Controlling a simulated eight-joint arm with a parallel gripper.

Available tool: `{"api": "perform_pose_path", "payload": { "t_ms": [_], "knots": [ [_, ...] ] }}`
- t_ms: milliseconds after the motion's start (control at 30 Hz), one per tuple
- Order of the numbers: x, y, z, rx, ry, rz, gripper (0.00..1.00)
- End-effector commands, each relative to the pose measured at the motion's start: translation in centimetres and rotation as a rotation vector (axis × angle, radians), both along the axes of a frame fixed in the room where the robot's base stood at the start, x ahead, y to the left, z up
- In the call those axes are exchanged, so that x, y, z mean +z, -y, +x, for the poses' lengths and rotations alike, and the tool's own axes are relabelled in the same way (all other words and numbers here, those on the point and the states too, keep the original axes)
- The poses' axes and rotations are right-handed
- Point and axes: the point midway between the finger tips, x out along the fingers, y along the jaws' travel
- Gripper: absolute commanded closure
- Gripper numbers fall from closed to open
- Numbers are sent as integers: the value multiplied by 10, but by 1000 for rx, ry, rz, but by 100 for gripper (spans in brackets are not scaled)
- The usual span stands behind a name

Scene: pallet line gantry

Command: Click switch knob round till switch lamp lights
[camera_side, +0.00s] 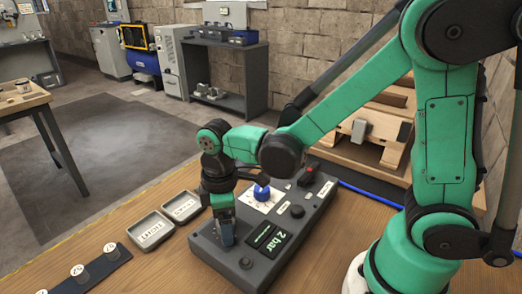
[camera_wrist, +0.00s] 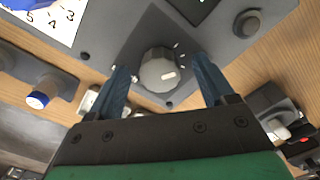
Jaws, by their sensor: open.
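The grey switch knob (camera_wrist: 158,70), with a pale mark on its face, sits on a dark square plate with white tick marks in the wrist view. My gripper (camera_wrist: 159,65) is open, with one blue finger on each side of the knob; I cannot tell whether they touch it. In the side view my gripper (camera_side: 226,238) points down over the near left part of the grey control box (camera_side: 204,248) and hides the knob. A dark round fitting (camera_wrist: 248,22) beside the plate shows no light; I cannot tell if it is the switch lamp.
Two labelled grey trays (camera_side: 151,230) and a dark strip (camera_side: 95,272) with round pieces lie to the left on the wooden table.

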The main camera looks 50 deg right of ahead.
Motion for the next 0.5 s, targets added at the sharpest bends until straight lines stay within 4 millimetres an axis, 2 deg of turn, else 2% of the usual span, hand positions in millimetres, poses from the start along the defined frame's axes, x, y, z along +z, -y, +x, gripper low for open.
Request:
{"api": "perform_pose_path", "payload": {
  "t_ms": [67,300,333,500],
  "knots": [
    [0,0,0,0,0,0,27],
    [0,0,0,0,0,0,96],
    [0,0,0,0,0,0,100],
    [0,0,0,-8,0,0,100]
  ]
}}
